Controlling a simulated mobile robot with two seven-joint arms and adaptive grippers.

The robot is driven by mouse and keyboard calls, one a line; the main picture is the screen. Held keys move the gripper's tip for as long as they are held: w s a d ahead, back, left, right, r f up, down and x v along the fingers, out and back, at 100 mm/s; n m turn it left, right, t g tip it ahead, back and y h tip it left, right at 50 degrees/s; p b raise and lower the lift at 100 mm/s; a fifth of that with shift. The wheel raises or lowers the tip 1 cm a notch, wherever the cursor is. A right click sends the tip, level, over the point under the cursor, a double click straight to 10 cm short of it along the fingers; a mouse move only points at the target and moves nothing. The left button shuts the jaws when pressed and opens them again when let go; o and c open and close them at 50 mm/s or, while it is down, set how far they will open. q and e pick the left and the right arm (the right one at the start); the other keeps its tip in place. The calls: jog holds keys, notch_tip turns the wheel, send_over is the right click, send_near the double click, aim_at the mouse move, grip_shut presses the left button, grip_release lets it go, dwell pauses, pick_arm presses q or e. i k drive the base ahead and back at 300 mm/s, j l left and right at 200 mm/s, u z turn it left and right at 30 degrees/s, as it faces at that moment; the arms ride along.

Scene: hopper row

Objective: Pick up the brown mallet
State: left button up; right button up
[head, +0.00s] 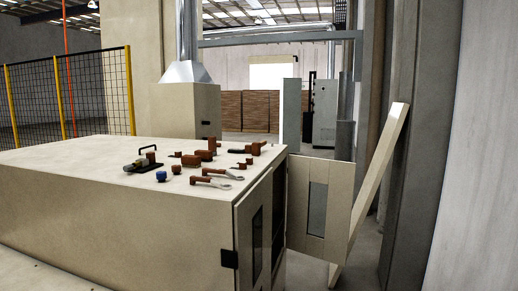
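Several small tools lie on the flat beige top of a large cabinet (100,185). Among them are reddish-brown blocky pieces near the back, one upright (212,144) and one lying (191,161), either of which could be the brown mallet; at this size I cannot tell which. Two tools with brown handles and pale metal ends, one nearer (209,182) and one farther (222,173), lie toward the right edge. Neither of my grippers is in view.
A dark clamp-like tool (138,165) and a blue knob-like item (161,176) lie left of the brown pieces. The cabinet's door (335,185) stands open at right, beside a leaning plank (375,185). The top's left part is clear.

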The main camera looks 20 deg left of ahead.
aim_at(257, 147)
jog(key=i+l+u, duration=0.35)
jog(key=i, duration=0.55)
jog(key=i+l+u, duration=0.3)
jog(key=i+l, duration=0.25)
jog(key=i, duration=0.35)
jog(key=i+l+u, duration=0.35)
jog(key=i+l, duration=0.45)
